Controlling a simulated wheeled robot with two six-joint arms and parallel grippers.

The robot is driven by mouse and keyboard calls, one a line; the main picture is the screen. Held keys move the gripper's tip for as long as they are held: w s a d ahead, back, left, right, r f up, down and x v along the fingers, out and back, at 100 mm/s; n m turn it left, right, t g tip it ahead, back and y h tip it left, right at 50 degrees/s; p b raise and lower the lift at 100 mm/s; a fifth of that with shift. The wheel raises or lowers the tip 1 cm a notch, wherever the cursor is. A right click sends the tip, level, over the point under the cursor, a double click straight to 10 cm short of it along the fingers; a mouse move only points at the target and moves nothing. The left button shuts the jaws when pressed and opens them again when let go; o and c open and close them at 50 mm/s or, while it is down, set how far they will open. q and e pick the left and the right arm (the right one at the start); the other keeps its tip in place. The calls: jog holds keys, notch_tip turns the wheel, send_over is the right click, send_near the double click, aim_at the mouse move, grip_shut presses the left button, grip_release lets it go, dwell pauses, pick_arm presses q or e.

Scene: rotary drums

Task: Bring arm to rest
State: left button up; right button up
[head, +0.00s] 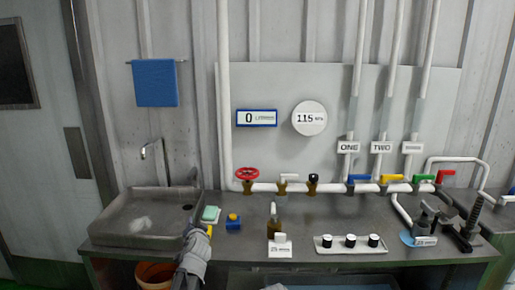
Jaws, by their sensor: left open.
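My left gripper (198,232) is at the front edge of the steel counter (345,205), between the sink and a small green-and-white block. It is open, and I see nothing held between its fingers. Its grey arm (192,265) comes up from the bottom of the view, left of centre. A yellow part shows at its right fingertip; I cannot tell if it belongs to the gripper. My right gripper does not show.
The sink (140,215) is at left, with an orange bucket (155,275) below. The green-and-white block (210,214) and a blue block with a yellow top (233,222) are close by. A bottle (274,228), a knob tray (350,244) and piped valves (247,175) are further right.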

pick_arm(q)
jog(key=s+d+f+g+h, duration=0.1)
jog(key=s+d+f+g, duration=0.3)
jog(key=s, duration=0.8)
jog(key=s+d+f+n+g+p, duration=0.1)
jog(key=s+d+f+g, duration=0.4)
jog(key=s, duration=0.6)
jog(key=s+d+f+g+h, duration=0.1)
jog(key=s+d+f+g, duration=0.3)
jog(key=s+d, duration=0.3)
jog(key=s+g, duration=0.1)
jog(key=s, duration=0.4)
jog(key=shift+s+f+n+h, duration=0.3)
jog(key=shift+s+f+n, duration=0.05)
jog(key=shift+f+n, duration=0.05)
